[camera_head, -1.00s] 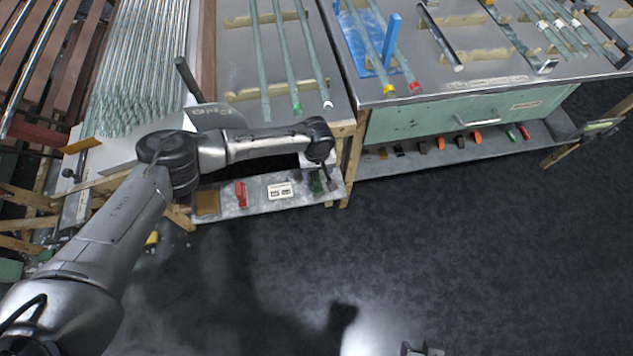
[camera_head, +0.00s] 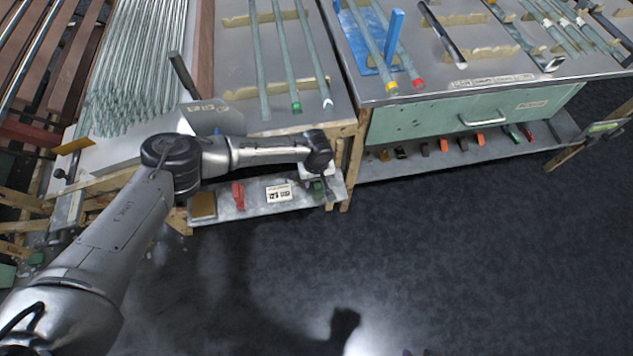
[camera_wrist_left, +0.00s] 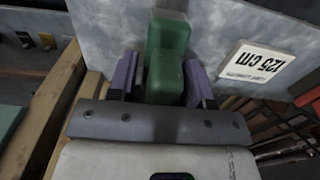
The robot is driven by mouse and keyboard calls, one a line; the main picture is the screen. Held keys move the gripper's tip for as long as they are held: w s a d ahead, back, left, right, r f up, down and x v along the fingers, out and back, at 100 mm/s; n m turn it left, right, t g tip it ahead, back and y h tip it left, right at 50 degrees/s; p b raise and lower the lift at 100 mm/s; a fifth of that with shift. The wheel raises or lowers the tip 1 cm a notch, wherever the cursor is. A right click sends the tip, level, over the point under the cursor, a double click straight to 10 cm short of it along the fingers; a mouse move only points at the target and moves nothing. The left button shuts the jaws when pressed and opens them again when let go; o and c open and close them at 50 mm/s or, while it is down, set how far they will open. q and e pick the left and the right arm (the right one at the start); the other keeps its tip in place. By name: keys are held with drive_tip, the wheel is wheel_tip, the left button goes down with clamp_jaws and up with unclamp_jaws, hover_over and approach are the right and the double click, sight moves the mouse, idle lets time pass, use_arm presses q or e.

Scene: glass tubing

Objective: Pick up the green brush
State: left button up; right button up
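The green brush (camera_head: 317,188) is at the right end of the low shelf under the left table. My left gripper (camera_head: 324,192) is at the brush, small and partly hidden by my wrist in the head view. In the left wrist view, the green brush (camera_wrist_left: 166,62) stands between the two purple fingers of my left gripper (camera_wrist_left: 160,82). The fingers are apart, with a gap at the left finger; the right finger is close beside the brush, and contact there is unclear. My right gripper is not in view.
The low shelf (camera_head: 255,212) also holds a red brush (camera_head: 238,196), a brown block (camera_head: 203,206) and a white "125 cm" label (camera_wrist_left: 252,63). A wooden table leg (camera_head: 350,170) stands close to the right of my gripper. Dark open floor lies in front.

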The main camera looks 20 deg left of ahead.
use_arm(q)
drive_tip(key=c, duration=0.7)
drive_tip(key=shift+r, duration=0.15)
